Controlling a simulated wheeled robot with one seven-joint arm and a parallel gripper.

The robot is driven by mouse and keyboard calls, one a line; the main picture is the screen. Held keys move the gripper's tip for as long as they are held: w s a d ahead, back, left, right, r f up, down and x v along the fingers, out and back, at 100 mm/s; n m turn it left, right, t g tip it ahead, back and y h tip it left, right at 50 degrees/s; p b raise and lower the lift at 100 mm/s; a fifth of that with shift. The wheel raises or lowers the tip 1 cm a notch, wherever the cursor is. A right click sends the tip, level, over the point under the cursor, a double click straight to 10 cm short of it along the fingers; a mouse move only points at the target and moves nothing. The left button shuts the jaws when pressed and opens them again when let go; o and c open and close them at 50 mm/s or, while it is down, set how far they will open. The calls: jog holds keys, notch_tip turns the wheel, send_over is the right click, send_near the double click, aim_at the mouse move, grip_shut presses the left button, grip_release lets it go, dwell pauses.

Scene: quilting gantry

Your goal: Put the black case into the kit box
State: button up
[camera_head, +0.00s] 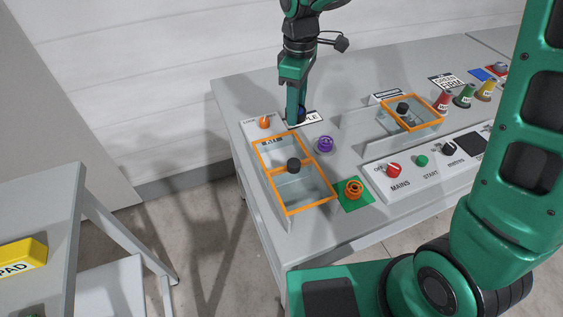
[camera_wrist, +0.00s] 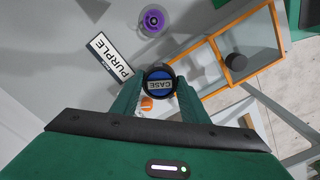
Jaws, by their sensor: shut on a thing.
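My gripper (camera_head: 297,121) is shut on the black case (camera_wrist: 160,79), a round black piece with a blue face and a white CASE label. The wrist view shows the case between my fingertips (camera_wrist: 159,90). In the head view my fingers mostly hide it, beside the PURPLE card. An orange-rimmed clear box (camera_head: 312,205) with two compartments lies just nearer than my gripper; its rim also shows in the wrist view (camera_wrist: 220,62). A smaller orange-rimmed box (camera_head: 428,127) stands further right. I cannot read which is the kit box.
A black knob (camera_head: 293,165) rises at the two-compartment box's divider. A purple spool (camera_head: 325,144), an orange spool (camera_head: 353,188) and an orange knob (camera_head: 264,122) stand close around. A control panel (camera_head: 430,164) and several coloured cones (camera_head: 464,96) are to the right.

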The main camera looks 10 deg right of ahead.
aim_at(281, 163)
jog(key=s+a+n, duration=0.4)
jog(key=s+n, duration=0.2)
jog(key=s, duration=0.1)
jog(key=f, duration=0.9)
jog(key=shift+a+f, duration=0.2)
jog(key=shift+f, duration=0.1)
jog(key=shift+f, duration=0.1)
jog(key=o, duration=0.8)
jog(key=shift+w, duration=0.1)
jog(key=shift+c, duration=0.2)
notch_tip(281, 163, up, 12)
